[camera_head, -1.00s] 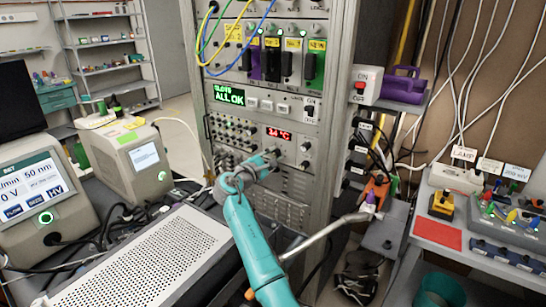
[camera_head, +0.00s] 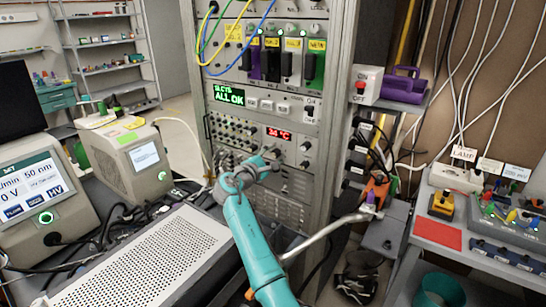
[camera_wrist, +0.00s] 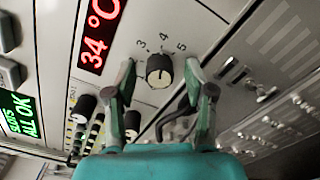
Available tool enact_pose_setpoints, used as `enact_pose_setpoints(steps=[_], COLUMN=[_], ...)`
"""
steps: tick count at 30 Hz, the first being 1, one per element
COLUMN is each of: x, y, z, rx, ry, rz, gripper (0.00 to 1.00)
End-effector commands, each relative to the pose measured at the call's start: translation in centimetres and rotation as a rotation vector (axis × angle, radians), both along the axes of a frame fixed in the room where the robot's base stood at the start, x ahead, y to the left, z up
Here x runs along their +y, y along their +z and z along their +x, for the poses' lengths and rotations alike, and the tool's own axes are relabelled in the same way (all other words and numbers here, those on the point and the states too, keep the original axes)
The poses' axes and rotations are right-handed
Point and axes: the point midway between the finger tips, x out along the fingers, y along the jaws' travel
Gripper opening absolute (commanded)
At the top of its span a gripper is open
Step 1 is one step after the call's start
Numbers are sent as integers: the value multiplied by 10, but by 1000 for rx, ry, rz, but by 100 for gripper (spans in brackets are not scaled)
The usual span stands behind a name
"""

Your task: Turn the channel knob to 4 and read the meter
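The channel knob (camera_wrist: 159,71) is dark with a pale face, below the printed marks 3, 4 and 5 in the wrist view. A light line shows on its face, but I cannot tell for sure which mark it points to. The red meter display (camera_wrist: 98,34) beside it reads 34 °C; it also shows in the head view (camera_head: 278,135). My gripper (camera_wrist: 159,76) is open, with one finger on each side of the knob in the picture. Gaps show between fingers and knob. In the head view my teal arm reaches to the rack panel and hides part of it.
The green display (camera_head: 230,95) reads ALL OK. Other black knobs (camera_wrist: 83,103) sit close by on the same panel. Cables (camera_head: 215,40) hang at the rack's upper left. A perforated metal box (camera_head: 150,262) lies at the front left.

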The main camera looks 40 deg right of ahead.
Motion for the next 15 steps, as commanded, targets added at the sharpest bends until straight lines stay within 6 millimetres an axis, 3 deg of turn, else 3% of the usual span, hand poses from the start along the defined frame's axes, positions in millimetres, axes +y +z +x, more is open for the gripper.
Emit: enact_pose_setpoints(steps=[8, 15], x=[7, 46], y=[0, 0], z=[-2, -15], rx=[-1, -1], ry=[2, 4], rz=[-1, 1], gripper=[54, 54])
